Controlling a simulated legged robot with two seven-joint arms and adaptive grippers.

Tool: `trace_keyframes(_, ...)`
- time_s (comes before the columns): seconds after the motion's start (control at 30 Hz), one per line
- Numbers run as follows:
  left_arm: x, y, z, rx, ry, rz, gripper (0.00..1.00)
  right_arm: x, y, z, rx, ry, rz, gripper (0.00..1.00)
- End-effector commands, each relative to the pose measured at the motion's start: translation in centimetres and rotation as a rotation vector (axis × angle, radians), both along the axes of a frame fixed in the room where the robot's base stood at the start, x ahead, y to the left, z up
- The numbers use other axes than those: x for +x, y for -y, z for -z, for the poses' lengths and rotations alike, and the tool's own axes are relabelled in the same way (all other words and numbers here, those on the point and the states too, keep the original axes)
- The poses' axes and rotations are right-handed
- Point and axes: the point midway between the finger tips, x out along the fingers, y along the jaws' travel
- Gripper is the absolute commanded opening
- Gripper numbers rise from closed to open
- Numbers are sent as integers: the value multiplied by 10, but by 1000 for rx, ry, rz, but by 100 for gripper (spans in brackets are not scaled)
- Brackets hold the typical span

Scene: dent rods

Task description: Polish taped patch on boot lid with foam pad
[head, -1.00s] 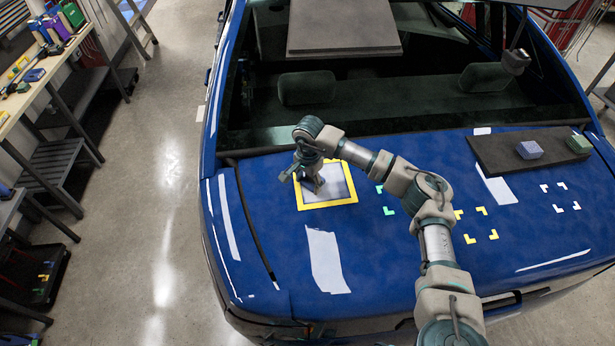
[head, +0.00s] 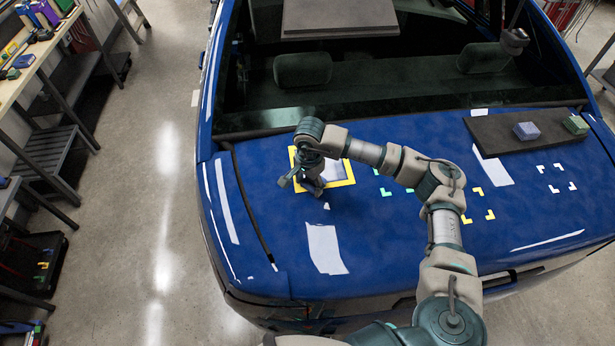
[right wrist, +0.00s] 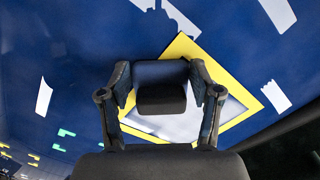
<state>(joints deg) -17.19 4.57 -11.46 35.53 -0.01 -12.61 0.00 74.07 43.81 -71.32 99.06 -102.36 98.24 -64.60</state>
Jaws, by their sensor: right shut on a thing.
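The taped patch (head: 334,170) is a pale grey area inside a yellow tape frame (head: 345,183) on the blue boot lid (head: 400,240). It also shows in the right wrist view, pale and glossy within the tape (right wrist: 232,110). My right gripper (head: 313,189) is over the patch's front-left part, by the front tape strip. In the right wrist view its fingers are shut on a dark, rounded foam pad (right wrist: 161,98). The pad's underside is hidden, so I cannot tell whether it touches the lid. My left gripper is not in view.
A dark tray (head: 490,135) on the lid's far right holds a lilac block (head: 526,131) and a green block (head: 575,124). White tape (head: 324,249) and several yellow, green and white corner marks lie on the lid. The rear window is behind the patch.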

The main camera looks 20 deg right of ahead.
Motion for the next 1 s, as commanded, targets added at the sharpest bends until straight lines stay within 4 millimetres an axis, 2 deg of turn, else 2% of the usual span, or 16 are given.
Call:
trace_keyframes(0.43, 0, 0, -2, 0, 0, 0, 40, -2, 0, -5, 0, 0, 0, 36)
trace_keyframes(0.9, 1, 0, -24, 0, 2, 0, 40, -4, -3, -56, 0, 2, -1, 36)
trace_keyframes(1.0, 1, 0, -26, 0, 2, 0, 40, -4, -3, -61, 1, 2, 0, 36)
